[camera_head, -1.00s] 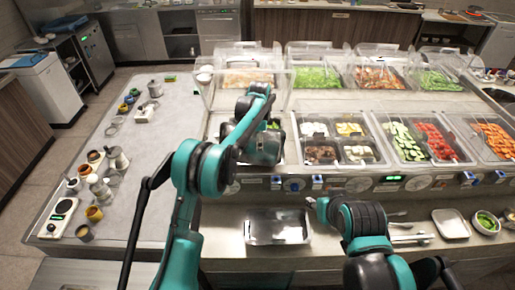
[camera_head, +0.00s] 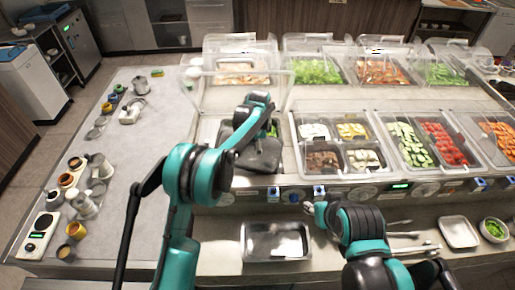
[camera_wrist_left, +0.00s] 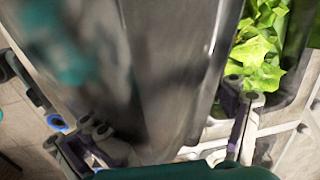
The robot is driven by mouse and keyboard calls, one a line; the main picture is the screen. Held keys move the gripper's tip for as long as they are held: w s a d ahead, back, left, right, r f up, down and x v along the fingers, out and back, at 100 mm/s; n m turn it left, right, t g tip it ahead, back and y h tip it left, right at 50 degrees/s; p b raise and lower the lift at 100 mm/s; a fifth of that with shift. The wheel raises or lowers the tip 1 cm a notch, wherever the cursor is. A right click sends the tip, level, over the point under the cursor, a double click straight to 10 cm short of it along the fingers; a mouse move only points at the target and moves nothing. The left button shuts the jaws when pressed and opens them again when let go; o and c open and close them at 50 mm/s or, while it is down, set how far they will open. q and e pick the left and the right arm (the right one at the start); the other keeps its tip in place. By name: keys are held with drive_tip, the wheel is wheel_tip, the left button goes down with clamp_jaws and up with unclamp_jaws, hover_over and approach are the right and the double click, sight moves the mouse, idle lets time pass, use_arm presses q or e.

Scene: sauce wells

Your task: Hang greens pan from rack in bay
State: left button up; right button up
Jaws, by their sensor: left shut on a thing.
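My left gripper (camera_wrist_left: 175,115) is shut on a grey metal pan, which I take to be the greens pan (camera_wrist_left: 165,65). Its smooth wall fills the middle of the left wrist view, between the two fingers. Leafy greens (camera_wrist_left: 262,45) show just right of that wall. In the head view the left gripper (camera_head: 262,140) is low over the left front bay (camera_head: 212,132), with a little green beside it. The arm hides much of the pan and the bay rails, so I cannot tell whether the rim touches them. My right gripper (camera_head: 310,207) is at the counter's front; its jaw state is unclear.
An empty metal tray (camera_head: 246,243) lies on the front shelf. Filled pans of vegetables (camera_head: 408,143) stand right of the bay. Clear lids (camera_head: 315,47) stand along the back.

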use_arm(q)
drive_tip(key=o, duration=1.8)
drive_tip(key=shift+s+d+f, duration=0.25)
drive_tip(key=shift+d+f, duration=0.2)
drive_tip(key=shift+d, duration=0.2)
drive_tip(key=shift+o, duration=0.3)
drive_tip(key=shift+s, duration=0.1)
drive_tip(key=r, duration=1.2)
drive_tip(key=shift+a, duration=0.35)
drive_tip(key=shift+a+r, duration=0.15)
drive_tip(key=shift+r, duration=0.35)
drive_tip(key=shift+a, duration=0.1)
